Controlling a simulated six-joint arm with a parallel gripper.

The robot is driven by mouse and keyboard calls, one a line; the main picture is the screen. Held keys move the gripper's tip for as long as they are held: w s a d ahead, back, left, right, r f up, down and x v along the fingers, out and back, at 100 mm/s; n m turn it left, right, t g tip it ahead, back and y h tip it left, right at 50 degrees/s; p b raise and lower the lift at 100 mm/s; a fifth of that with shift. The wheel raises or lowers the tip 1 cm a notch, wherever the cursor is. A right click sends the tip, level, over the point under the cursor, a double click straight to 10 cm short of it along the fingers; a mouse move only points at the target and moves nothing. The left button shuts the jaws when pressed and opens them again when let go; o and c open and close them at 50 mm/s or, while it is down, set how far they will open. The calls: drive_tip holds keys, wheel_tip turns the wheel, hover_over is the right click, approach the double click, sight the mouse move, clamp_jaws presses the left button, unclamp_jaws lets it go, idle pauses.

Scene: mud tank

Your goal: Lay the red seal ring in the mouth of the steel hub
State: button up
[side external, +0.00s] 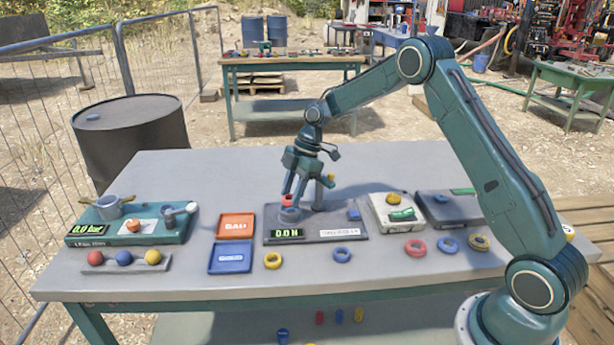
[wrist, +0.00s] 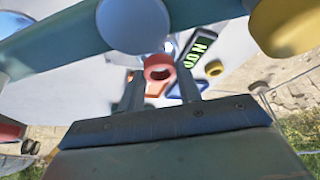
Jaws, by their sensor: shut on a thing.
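The red seal ring (side external: 288,199) is between the tips of my gripper (side external: 289,195). In the wrist view the ring (wrist: 158,68) shows tilted, with its hole visible, between the two fingers (wrist: 160,88). My gripper is shut on it. The steel hub (side external: 290,215) is a short grey round piece on the dark grey test plate (side external: 384,230), directly below the fingertips in the side view. The ring is over the hub or very close to its mouth; I cannot tell whether they touch. The fingers hide part of both.
An orange tray (side external: 235,218) and a blue tray (side external: 243,259) lie left of the plate. Yellow (side external: 272,261), blue (side external: 341,255) and red (side external: 415,248) rings lie along the front. A green-black console (side external: 130,235) stands at left.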

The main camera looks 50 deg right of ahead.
drive_tip(key=shift+f, duration=1)
idle(0.3)
drive_tip(key=o, duration=1.4)
drive_tip(key=shift+o, duration=0.2)
drive_tip(key=shift+r, duration=0.1)
drive_tip(key=shift+r, duration=3.7)
drive_tip(key=shift+r, duration=0.1)
